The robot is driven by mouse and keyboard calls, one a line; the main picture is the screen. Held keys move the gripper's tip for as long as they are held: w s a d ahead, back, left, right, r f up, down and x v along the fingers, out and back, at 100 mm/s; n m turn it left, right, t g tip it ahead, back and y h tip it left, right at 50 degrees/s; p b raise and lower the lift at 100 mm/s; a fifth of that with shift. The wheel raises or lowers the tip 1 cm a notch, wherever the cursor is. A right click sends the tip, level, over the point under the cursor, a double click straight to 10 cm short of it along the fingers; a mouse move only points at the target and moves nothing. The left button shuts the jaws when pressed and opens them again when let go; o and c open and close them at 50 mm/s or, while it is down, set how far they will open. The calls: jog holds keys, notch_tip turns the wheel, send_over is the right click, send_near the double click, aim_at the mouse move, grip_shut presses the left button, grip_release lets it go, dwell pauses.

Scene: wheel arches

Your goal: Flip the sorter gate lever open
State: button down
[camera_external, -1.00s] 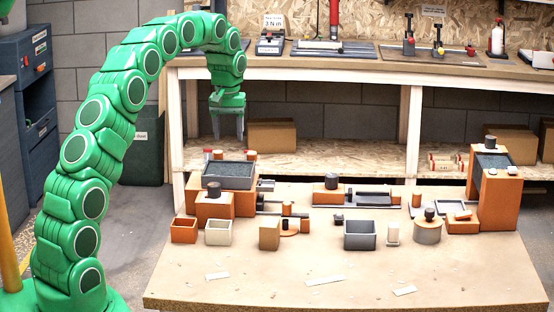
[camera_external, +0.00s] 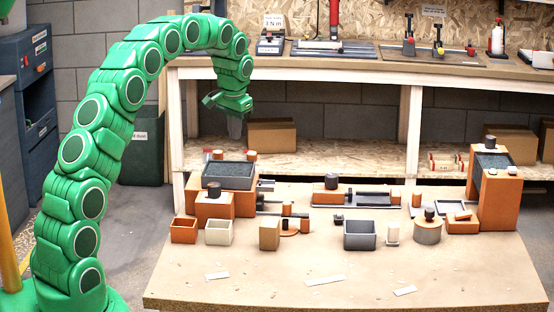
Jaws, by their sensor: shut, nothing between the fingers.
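My gripper (camera_external: 235,128) hangs from the green arm above the back left of the table, with a clear gap to everything on it. Its grey fingers look close together and hold nothing. Below it stands an orange machine with a dark tray (camera_external: 229,170) and a black-capped orange block (camera_external: 214,203) in front. A low orange unit with a dark channel (camera_external: 365,198) sits at the middle back. A tall orange machine (camera_external: 497,200) stands at the right. I cannot tell which small part is the sorter gate lever.
Along the table (camera_external: 330,270) stand an orange bin (camera_external: 184,230), a white bin (camera_external: 218,233), a tan block (camera_external: 269,235), a grey bin (camera_external: 359,236) and a round grey pot (camera_external: 427,231). The table's front is mostly clear. A workbench with shelves (camera_external: 330,150) stands behind.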

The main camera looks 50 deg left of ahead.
aim_at(251, 153)
jog(key=w+f+m, duration=0.2)
jog(key=f+m, duration=0.1)
jog(key=w+a+f+m+t+y, duration=0.1)
jog(key=w+f+m, duration=0.1)
jog(key=f+m, duration=0.1)
jog(key=w+a+f+m+t, duration=0.1)
jog(key=w+f+m, duration=0.2)
jog(key=m, duration=0.2)
jog(key=shift+f+y, duration=0.2)
jog(key=shift+y, duration=0.2)
dwell(0.3)
jog(key=shift+w, duration=0.1)
